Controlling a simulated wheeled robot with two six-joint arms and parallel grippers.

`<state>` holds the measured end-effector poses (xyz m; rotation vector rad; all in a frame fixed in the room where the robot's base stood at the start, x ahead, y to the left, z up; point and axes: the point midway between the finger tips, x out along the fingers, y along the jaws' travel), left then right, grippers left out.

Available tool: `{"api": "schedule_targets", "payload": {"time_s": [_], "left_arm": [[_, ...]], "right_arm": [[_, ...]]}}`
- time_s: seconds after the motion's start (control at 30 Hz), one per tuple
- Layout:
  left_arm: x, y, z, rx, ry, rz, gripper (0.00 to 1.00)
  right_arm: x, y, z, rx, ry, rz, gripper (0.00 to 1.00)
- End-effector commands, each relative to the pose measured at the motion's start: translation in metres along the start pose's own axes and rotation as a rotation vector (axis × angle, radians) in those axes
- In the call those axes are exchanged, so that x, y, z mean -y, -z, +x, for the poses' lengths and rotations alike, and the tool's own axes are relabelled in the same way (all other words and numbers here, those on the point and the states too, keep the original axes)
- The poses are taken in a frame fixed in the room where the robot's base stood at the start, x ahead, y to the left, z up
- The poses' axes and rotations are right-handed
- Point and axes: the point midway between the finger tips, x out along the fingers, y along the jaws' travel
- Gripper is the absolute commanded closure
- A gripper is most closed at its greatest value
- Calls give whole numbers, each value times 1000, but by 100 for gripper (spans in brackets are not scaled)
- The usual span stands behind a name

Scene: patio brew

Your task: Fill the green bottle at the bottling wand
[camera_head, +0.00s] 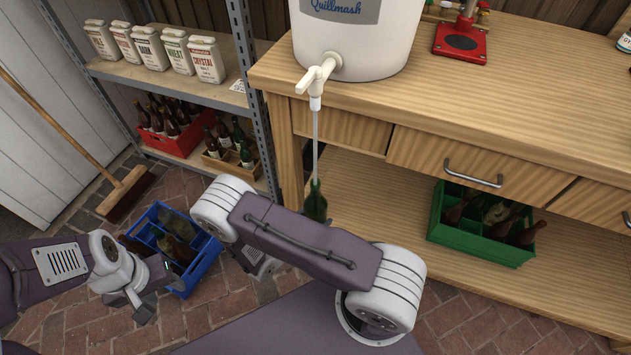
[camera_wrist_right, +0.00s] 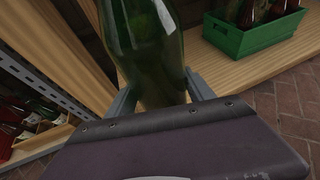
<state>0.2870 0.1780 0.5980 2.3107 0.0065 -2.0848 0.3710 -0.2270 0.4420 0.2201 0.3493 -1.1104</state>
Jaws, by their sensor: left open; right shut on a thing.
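The green bottle (camera_head: 316,204) is upright under the bottling wand (camera_head: 315,140), and the wand's lower end reaches its neck. The wand hangs from the white tap (camera_head: 317,82) of the white bucket (camera_head: 352,40). My right gripper (camera_wrist_right: 160,95) is shut on the green bottle (camera_wrist_right: 146,45), with a finger on each side in the right wrist view. In the head view my right arm hides that gripper and the bottle's lower part. I cannot tell the liquid level. My left gripper (camera_head: 150,300) is open and empty at the lower left, near the blue crate.
A blue crate (camera_head: 205,262) with brown bottles stands on the brick floor. A green crate (camera_head: 480,246) with bottles is on the bench's lower shelf. The wooden bench (camera_head: 520,110) bears a red capper (camera_head: 461,40). Metal shelving (camera_head: 245,90) and a broom (camera_head: 125,195) are left.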

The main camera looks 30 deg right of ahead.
Motion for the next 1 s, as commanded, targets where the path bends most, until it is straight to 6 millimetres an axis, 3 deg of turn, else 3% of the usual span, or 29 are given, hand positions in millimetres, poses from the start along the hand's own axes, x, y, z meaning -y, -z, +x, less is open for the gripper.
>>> {"api": "schedule_targets", "payload": {"time_s": [1.0], "left_arm": [[1, -6, 55, 0, 0, 0, 53]], "right_arm": [[0, 64, 27, 3, 0, 0, 100]]}}
